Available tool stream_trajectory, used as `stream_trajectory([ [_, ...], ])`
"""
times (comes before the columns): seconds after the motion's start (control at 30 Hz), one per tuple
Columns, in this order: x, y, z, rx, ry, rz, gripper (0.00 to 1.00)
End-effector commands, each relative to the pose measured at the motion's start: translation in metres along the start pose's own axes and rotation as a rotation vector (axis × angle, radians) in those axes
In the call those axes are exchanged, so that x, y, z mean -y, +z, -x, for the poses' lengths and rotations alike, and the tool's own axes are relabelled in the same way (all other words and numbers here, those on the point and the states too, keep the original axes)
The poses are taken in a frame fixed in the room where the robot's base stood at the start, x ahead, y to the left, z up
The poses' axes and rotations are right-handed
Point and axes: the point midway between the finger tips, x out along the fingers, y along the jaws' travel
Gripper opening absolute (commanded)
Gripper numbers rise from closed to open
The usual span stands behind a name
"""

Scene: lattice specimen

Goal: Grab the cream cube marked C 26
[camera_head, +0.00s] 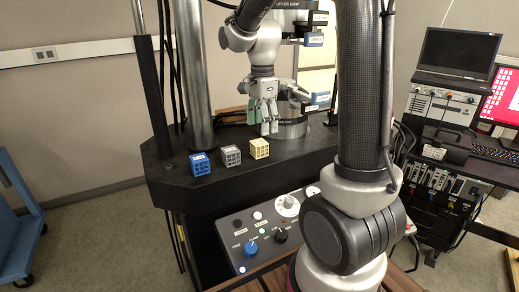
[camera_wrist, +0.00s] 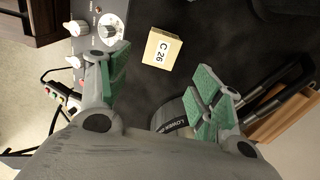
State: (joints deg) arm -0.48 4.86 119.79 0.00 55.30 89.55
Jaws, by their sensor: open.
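The cream cube (camera_head: 259,148) stands on the black machine base, rightmost in a row of three lattice cubes. In the wrist view the cream cube (camera_wrist: 161,49) shows its top label, "C 26", between and beyond my fingers. My gripper (camera_head: 262,114) is behind and above the cube in the head view, beside the metal lower grip. In the wrist view my gripper (camera_wrist: 163,92) has its green-padded fingers spread wide with nothing between them. The cube is apart from both fingers.
A grey cube (camera_head: 231,155) and a blue cube (camera_head: 200,164) stand left of the cream cube. The metal lower grip cylinder (camera_head: 291,122) is close to my gripper. A control panel (camera_head: 262,232) with knobs lies in front. A steel column (camera_head: 195,75) rises at left.

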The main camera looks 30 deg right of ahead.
Motion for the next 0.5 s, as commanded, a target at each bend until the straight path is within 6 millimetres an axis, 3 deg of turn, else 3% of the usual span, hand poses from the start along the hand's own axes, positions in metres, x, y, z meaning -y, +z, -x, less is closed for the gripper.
stream_trajectory([
  [0.5,-0.002,0.002,-0.067,0.0,0.004,-0.021,0.65],
])
